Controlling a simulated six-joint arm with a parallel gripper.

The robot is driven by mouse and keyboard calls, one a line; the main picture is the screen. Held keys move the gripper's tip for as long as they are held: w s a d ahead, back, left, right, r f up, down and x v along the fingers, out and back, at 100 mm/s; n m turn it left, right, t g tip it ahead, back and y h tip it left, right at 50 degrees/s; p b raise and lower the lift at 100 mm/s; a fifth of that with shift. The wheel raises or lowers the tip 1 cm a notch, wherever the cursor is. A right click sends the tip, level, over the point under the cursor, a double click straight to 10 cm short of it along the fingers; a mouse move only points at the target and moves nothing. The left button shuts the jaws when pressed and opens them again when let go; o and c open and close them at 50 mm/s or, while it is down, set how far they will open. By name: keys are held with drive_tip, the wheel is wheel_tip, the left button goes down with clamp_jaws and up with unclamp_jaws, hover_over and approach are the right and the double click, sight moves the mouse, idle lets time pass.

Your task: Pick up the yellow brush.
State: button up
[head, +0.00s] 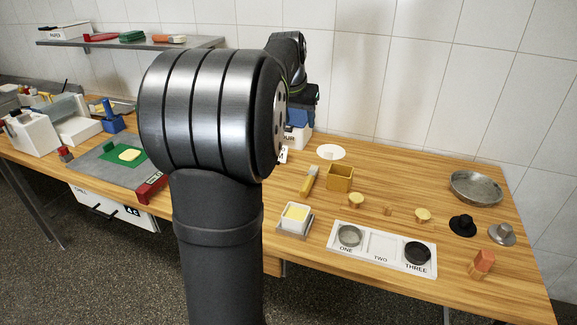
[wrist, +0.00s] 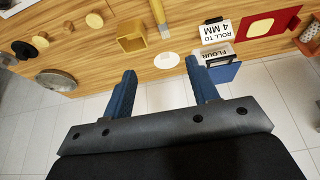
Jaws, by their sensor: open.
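The yellow brush (head: 308,183) lies on the wooden table just left of a square yellow box (head: 340,178), its pale end towards the wall. In the wrist view the brush (wrist: 158,13) is at the top edge, partly cut off, beyond my fingertips. My gripper (wrist: 161,66) is open, with its two blue fingers apart and nothing between them. The brush is apart from both fingers. In the head view my arm hides most of the gripper.
A white disc (head: 331,152) lies near the brush. A FLOUR box (wrist: 218,54) stands close to one finger in the wrist view.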

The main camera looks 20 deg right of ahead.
approach(306, 186)
drive_tip(key=x, duration=0.4)
drive_tip(key=shift+w+d, duration=0.2)
drive_tip(key=shift+w, duration=0.15)
drive_tip(key=shift+s+x, duration=0.1)
drive_tip(key=shift+x, duration=1.25)
drive_tip(key=shift+s+x, duration=0.15)
drive_tip(key=shift+x, duration=1.25)
drive_tip(key=shift+a+f, duration=0.1)
drive_tip(key=shift+a, duration=0.05)
drive_tip(key=c, duration=1.1)
